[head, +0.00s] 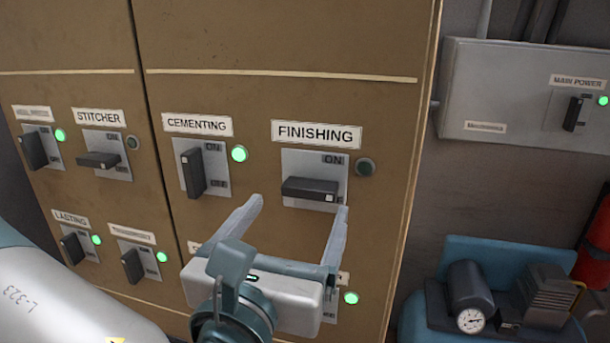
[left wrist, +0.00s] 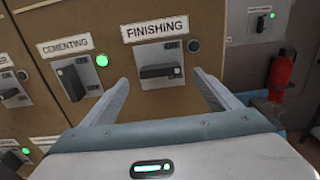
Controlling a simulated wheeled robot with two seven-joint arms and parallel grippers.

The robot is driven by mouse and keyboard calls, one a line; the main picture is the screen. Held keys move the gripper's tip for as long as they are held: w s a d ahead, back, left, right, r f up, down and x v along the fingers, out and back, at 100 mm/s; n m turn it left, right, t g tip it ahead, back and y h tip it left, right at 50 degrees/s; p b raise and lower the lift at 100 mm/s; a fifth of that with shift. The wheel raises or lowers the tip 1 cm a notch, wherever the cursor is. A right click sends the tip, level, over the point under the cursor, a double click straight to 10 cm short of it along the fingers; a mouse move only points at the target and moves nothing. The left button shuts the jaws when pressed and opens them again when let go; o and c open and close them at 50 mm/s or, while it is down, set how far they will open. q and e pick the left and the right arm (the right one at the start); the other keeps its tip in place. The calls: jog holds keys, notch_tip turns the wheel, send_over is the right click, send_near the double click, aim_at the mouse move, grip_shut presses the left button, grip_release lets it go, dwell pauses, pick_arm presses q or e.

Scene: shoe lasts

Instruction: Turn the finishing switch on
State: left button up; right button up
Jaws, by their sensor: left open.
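The finishing switch (head: 310,190) is a black handle on a grey plate under the FINISHING label (head: 317,134). Its handle lies horizontal, and the lamp (head: 365,167) beside it is dark. The switch also shows in the left wrist view (left wrist: 160,71), ahead of the fingers. My left gripper (head: 300,208) is open and empty, just in front of and below the switch, with its fingers spread to either side. I cannot tell whether a finger touches the plate. My right gripper is in neither view.
The cementing switch (head: 193,171) to the left is upright with a green lamp (head: 239,153). The stitcher switch (head: 98,160) lies horizontal with a dark lamp. A grey main power box (head: 480,75) is on the wall at right, above a blue compressor (head: 490,252).

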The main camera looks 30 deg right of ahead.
aim_at(307, 193)
pick_arm(q)
jog(key=p+x, duration=0.2)
jog(key=x, duration=0.4)
jog(key=shift+c, duration=0.4)
jog(key=c, duration=1)
